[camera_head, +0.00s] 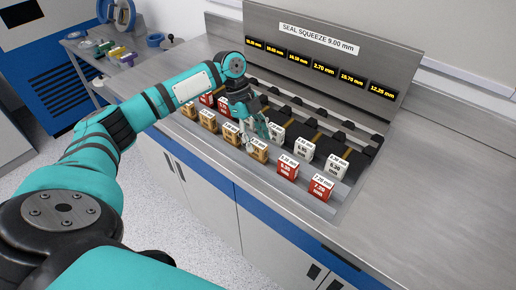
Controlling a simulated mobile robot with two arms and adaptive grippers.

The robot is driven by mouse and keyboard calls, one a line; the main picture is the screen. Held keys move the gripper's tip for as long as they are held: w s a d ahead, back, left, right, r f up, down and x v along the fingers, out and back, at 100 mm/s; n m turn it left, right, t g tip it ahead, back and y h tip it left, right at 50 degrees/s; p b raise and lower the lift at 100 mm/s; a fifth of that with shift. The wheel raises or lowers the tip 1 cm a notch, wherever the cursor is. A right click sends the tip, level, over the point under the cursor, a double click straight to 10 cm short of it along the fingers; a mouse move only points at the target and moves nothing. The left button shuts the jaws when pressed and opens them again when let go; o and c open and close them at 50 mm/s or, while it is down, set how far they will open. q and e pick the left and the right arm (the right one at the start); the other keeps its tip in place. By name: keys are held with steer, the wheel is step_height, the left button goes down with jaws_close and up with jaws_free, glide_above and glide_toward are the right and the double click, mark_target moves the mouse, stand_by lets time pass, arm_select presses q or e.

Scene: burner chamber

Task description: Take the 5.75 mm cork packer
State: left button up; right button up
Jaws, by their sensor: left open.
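A row of tan, cork-coloured packers stands along the front of the rack. One cork packer (259,151) is just below my left gripper, with others to its left: a second (231,133), a third (208,120) and one more (189,110). Their labels are too small to read surely, so I cannot tell which is 5.75 mm. My left gripper (255,137) is open, reaching down over the rack among the packers. Its fingers partly hide the blocks behind, and I cannot tell whether they touch the nearest cork packer. My right gripper is out of view.
Red packers stand front right, one (288,167) beside another (321,188). White packers (305,150) stand behind them. A steel panel (330,50) with yellow size displays and a "SEAL SQUEEZE 9.00 mm" sign rises at the back. The steel counter (430,190) is clear at right.

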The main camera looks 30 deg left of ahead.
mark_target(258, 152)
arm_select(q)
steer(key=shift+x, duration=1.05)
steer(key=shift+d+f, duration=0.15)
steer(key=shift+f, duration=0.05)
steer(key=c, duration=0.6)
jaws_close()
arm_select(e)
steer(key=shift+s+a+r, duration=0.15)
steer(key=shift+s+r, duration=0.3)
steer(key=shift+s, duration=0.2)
